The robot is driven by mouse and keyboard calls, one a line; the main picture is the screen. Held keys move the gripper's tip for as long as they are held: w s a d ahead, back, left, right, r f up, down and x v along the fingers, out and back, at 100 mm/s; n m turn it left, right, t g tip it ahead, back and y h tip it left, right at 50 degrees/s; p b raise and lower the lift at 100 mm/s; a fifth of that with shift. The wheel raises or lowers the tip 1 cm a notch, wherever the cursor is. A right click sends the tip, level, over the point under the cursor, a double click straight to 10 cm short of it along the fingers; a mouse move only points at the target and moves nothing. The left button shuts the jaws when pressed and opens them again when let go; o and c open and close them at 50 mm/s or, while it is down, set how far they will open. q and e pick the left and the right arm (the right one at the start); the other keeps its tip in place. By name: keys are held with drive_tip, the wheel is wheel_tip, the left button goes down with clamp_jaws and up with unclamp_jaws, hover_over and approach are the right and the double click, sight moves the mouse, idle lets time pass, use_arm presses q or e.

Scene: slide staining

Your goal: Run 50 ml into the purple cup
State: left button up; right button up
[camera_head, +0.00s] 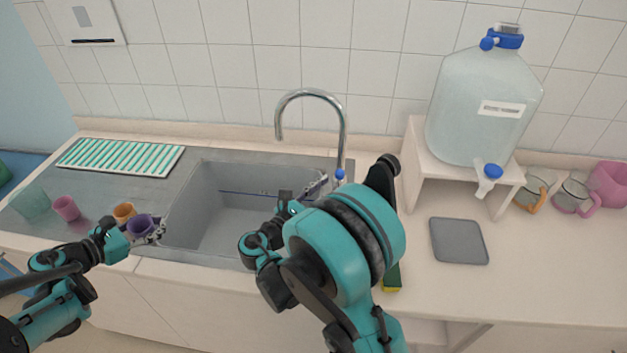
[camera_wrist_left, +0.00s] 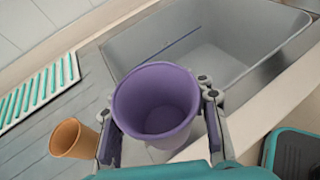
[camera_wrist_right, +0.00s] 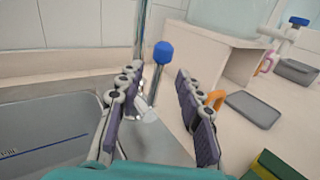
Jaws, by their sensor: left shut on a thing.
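The purple cup (camera_head: 140,225) is upright in my left gripper (camera_head: 156,233), left of the sink. In the left wrist view the jaws are shut on the cup (camera_wrist_left: 158,103), and its inside looks empty. My right gripper (camera_wrist_right: 157,78) is open and empty. Its fingers point toward the blue knob (camera_wrist_right: 163,52) at the base of the tap, which shows between and beyond them. In the head view the chrome tap (camera_head: 343,125) stands behind the sink with its blue knob (camera_head: 340,174). My right arm hides part of the right gripper there.
The sink (camera_head: 205,200) lies between the grippers. An orange cup (camera_head: 124,211), a pink cup (camera_head: 66,207), a teal cup (camera_head: 30,203) and a striped rack (camera_head: 120,157) are left. A water jug (camera_head: 480,110) on a stand, a grey mat (camera_head: 459,241) and several mugs are right.

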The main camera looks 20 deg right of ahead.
sight(338, 181)
drive_tip(key=x, duration=0.5)
drive_tip(key=shift+b, duration=0.3)
drive_tip(key=shift+a, duration=0.1)
drive_tip(key=shift+c, duration=0.4)
clamp_jaws()
